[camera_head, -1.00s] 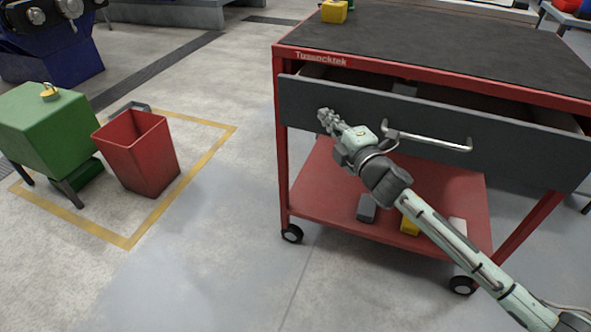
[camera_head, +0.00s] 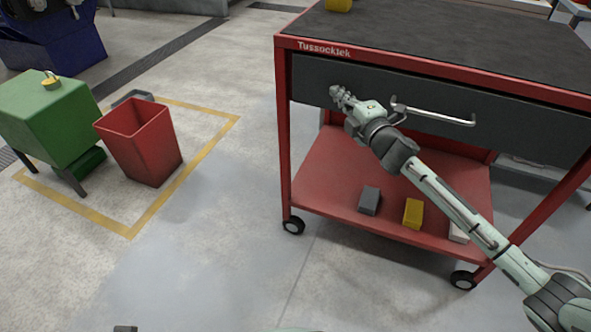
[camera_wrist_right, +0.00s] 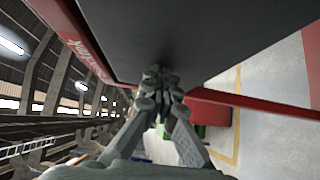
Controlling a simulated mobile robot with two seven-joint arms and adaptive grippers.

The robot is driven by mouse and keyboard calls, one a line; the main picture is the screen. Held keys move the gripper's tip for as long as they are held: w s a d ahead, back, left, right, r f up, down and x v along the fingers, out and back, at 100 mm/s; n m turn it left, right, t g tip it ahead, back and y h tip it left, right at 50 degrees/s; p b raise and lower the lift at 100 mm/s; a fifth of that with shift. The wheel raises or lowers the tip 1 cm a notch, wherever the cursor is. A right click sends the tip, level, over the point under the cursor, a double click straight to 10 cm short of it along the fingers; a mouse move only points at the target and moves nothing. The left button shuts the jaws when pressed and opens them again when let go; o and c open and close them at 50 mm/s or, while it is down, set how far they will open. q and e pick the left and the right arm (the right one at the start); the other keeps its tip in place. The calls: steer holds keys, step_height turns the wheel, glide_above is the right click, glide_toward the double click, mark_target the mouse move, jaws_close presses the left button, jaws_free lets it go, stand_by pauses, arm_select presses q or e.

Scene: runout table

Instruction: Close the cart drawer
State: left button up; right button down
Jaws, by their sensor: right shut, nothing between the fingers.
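The red cart (camera_head: 284,150) stands at the right of the head view. Its dark grey drawer front (camera_head: 310,75) sits under the red top rim, looking flush with the frame, with no drawer opening showing. A metal bar handle (camera_head: 435,115) is on the front. My right gripper (camera_head: 340,94) is shut and empty, at the drawer front left of the handle. In the right wrist view its fingers (camera_wrist_right: 158,88) are together against or very close to the dark drawer front (camera_wrist_right: 210,35); contact is hard to tell. My left gripper is not in view.
The cart's lower shelf (camera_head: 330,180) holds a grey block (camera_head: 369,201), a yellow block (camera_head: 413,213) and a pale block (camera_head: 459,231). A red bin (camera_head: 142,143) and a green machine (camera_head: 48,120) stand at left. The floor between them and the cart is clear.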

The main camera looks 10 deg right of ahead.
steer(key=shift+w+d+r, duration=0.15)
steer(key=shift+d+r, duration=0.1)
steer(key=shift+d, duration=0.15)
steer(key=s+d, duration=0.2)
steer(key=s, duration=1)
steer(key=s+d+f+m+g+h, duration=0.25)
steer(key=s+f+m, duration=0.2)
steer(key=f, duration=0.35)
steer(key=s+d+f+m+g+h, duration=0.2)
steer(key=s+f+m+g+h, duration=0.1)
steer(key=f+m, duration=0.4)
steer(key=s+a+f+m+g, duration=0.2)
steer(key=s+f+m+g, duration=0.1)
steer(key=s+f, duration=0.5)
steer(key=s+a+f+m+g, duration=0.2)
steer(key=s+f+m+g, duration=0.2)
steer(key=s, duration=0.8)
step_height(320, 180, down, 4)
steer(key=shift+a+r+g, duration=0.1)
steer(key=shift+a+g, duration=0.25)
steer(key=shift+g, duration=0.6)
steer(key=shift+y, duration=0.25)
